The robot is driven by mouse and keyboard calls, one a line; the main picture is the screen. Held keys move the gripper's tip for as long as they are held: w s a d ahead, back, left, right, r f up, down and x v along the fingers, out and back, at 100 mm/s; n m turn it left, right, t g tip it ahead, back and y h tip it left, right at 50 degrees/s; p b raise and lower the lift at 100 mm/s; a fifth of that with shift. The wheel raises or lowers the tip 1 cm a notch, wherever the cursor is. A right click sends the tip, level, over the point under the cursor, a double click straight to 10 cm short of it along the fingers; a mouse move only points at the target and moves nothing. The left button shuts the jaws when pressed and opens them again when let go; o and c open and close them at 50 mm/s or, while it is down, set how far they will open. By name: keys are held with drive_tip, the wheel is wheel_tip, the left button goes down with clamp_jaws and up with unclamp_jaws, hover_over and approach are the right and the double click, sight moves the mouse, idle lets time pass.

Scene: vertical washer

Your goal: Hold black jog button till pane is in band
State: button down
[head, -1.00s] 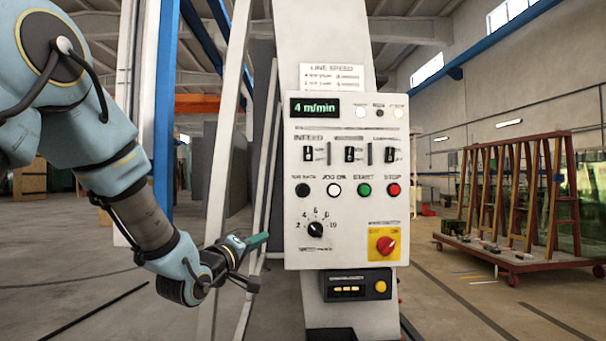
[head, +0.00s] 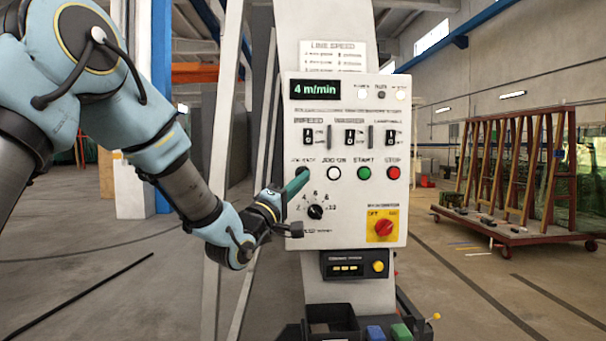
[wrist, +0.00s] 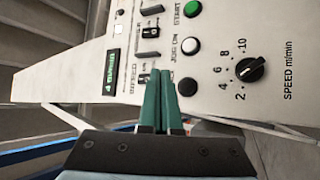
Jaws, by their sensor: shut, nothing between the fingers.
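The black jog button (head: 301,171) is at the left end of the button row on the white control panel (head: 349,262), partly covered by my fingertips in the head view. In the wrist view the black button (wrist: 187,87) shows just right of the tips. My gripper (head: 304,176) has green fingers, shut together and empty. It points at the panel beside the black button; I cannot tell whether it touches the panel. The display (head: 315,89) reads 4 m/min. I cannot make out a pane in the washer or a band.
White (head: 334,173), green (head: 364,173) and red (head: 393,173) buttons continue the row. A speed dial (head: 316,212) and a red switch (head: 383,228) sit below. A red rack (head: 520,236) stands on the right.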

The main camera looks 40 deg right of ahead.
drive_tip(key=w+d+p, duration=0.1)
drive_tip(key=w+d, duration=0.3)
drive_tip(key=w, duration=0.1)
drive_tip(key=shift+w+d, duration=0.4)
drive_tip(key=shift+w, duration=0.15)
idle(1.8)
drive_tip(key=shift+w+d, duration=0.15)
drive_tip(key=shift+d, duration=0.1)
